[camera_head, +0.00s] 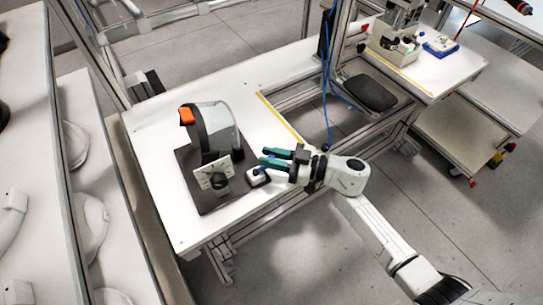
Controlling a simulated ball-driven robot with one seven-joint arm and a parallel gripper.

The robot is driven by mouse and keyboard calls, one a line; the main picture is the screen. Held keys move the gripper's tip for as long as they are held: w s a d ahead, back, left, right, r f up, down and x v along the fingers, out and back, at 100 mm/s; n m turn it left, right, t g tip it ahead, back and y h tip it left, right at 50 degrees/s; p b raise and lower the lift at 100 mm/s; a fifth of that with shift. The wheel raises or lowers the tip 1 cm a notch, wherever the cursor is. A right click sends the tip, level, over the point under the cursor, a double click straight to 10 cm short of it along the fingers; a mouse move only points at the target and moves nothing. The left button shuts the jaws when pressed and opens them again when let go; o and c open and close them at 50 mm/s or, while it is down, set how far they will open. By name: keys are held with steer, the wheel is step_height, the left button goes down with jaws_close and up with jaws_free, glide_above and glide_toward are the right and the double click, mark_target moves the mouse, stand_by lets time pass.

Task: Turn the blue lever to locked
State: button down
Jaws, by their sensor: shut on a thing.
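A small white block (258,179) stands on the white table, at the right edge of a dark base plate (207,202). The blue lever (258,171) is on top of this block and shows only as a small blue patch. My gripper (268,158) reaches in from the right with its teal fingers over the block. It is shut on the blue lever, with the fingers hiding most of it. The lever's exact angle and any locked marking are too small to read.
The table (155,125) is clear at the back left. A blue cable (326,95) hangs behind.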

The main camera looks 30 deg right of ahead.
steer(key=c, duration=1.1)
jaws_free()
steer(key=shift+a+r, duration=0.1)
steer(key=shift+s+d, duration=0.35)
steer(key=shift+d, duration=0.2)
steer(key=b+v, duration=0.1)
steer(key=v, duration=0.8)
steer(key=shift+s+b, duration=0.3)
steer(key=shift+d, duration=0.1)
